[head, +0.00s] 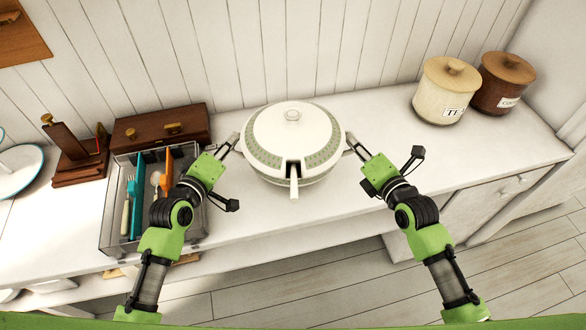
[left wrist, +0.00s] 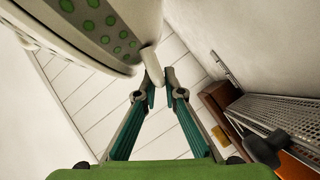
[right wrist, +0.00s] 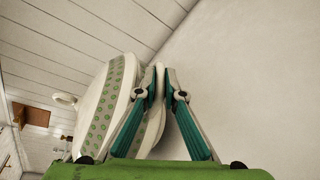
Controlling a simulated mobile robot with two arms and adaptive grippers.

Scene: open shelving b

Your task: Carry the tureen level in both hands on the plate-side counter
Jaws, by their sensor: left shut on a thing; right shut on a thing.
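The tureen (head: 262,132) is white with a green-patterned band. It has a domed lid with a knob (head: 292,115), and a pale handle (head: 294,188) sticks out at its front. It looks about level over the counter (head: 380,130); I cannot tell whether its base touches. My left gripper (head: 230,146) is at its left side; in the left wrist view, the fingers (left wrist: 160,84) are shut on a white side handle (left wrist: 150,66).
A cutlery tray (head: 115,222) and a wooden box (head: 162,127) stand on the left, near my left arm. A plate (head: 18,170) is at the far left. A cream canister (head: 445,90) and a brown canister (head: 502,82) stand at the back right. Counter right of the tureen is clear.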

